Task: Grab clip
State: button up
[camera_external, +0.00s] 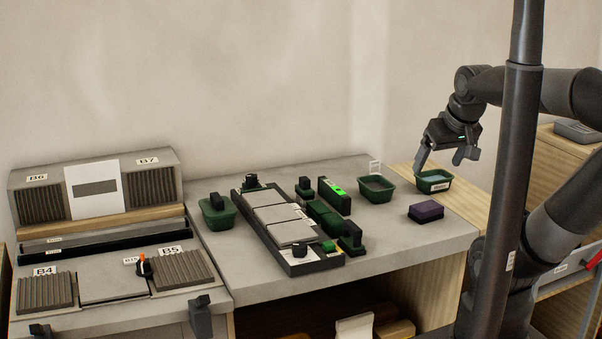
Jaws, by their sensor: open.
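My gripper (441,159) is at the right, its jaws apart and empty, pointing down over the labelled green tub (434,188) at the back right of the counter. The left finger is close to the tub's rim in the picture; I cannot tell whether they touch. No clip can be made out for certain. The contents of this tub, of a second green tub (377,196) and of a third one (219,222) are too small to identify. A black tray (271,239) holds grey tiles (291,231), with small green and black pieces at its ends.
A purple-topped block (426,210) lies in front of the labelled tub. A black bar with a bright green part (334,196) and dark green blocks (324,216) stand beside the tray. The counter's front right is clear.

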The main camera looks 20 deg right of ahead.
jog(key=c, duration=0.5)
jog(key=w+d+r, duration=0.2)
jog(key=w+r, duration=0.1)
jog(key=w, duration=0.9)
jog(key=g, duration=0.1)
send_over(376, 162)
jog(key=s, duration=0.4)
notch_tip(376, 162, down, 14)
jog(key=f, duration=0.1)
jog(key=shift+n, duration=0.3)
jog(key=x, duration=0.9)
jog(key=shift+w+a+f, duration=0.1)
jog(key=shift+w+f, duration=0.1)
jog(key=shift+w, duration=0.15)
